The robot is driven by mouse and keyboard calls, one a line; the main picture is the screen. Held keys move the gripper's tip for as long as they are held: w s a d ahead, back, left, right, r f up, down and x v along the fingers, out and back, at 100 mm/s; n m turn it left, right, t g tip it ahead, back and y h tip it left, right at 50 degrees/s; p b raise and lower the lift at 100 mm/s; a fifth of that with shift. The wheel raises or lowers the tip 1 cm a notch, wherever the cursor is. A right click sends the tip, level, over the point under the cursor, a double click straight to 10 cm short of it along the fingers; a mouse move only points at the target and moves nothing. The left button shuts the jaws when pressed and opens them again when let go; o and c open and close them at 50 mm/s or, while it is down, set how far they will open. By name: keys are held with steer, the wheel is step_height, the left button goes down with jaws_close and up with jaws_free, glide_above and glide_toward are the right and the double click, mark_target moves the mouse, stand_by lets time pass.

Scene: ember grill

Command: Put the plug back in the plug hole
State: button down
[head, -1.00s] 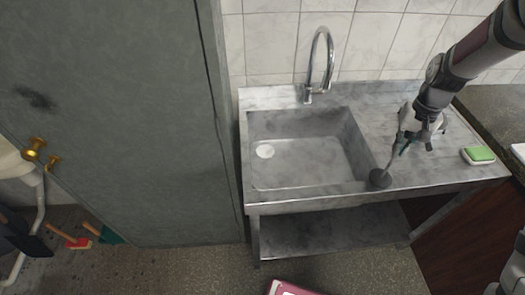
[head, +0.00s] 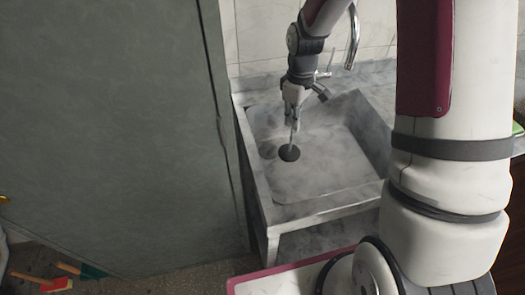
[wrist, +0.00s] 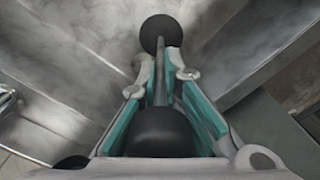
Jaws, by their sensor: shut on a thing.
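The plug is a dark round disc (head: 289,153) on a thin stem. My gripper (head: 292,122) is shut on the stem and holds the plug with its disc hanging down in the left part of the metal sink (head: 340,165). In the wrist view the disc (wrist: 160,31) shows beyond the fingertips of my gripper (wrist: 161,62), and the stem's dark knob (wrist: 162,130) lies between the teal finger pads. I cannot make out the plug hole; the disc or gripper may cover it. Whether the disc touches the sink floor is unclear.
The curved tap (head: 353,38) stands at the sink's back, just right of my forearm. The sink's front rim (head: 318,207) and left wall bound the basin. A grey door (head: 110,120) stands close to the left. The basin's right part is empty.

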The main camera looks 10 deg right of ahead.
steer(key=s+d+f+n+b, duration=0.1)
steer(key=s+f+n+b, duration=0.4)
steer(key=n, duration=0.7)
steer(key=w+a+f, duration=0.2)
steer(key=w, duration=0.5)
steer(key=w+a+f, duration=0.2)
steer(key=w+a, duration=0.1)
steer(key=w, duration=0.5)
steer(key=shift+f, duration=0.35)
steer(key=shift+w+a+f+b, duration=0.1)
steer(key=shift+f+b, duration=0.05)
steer(key=shift+b, duration=0.15)
steer(key=c, duration=1.8)
jaws_free()
steer(key=shift+o, duration=0.2)
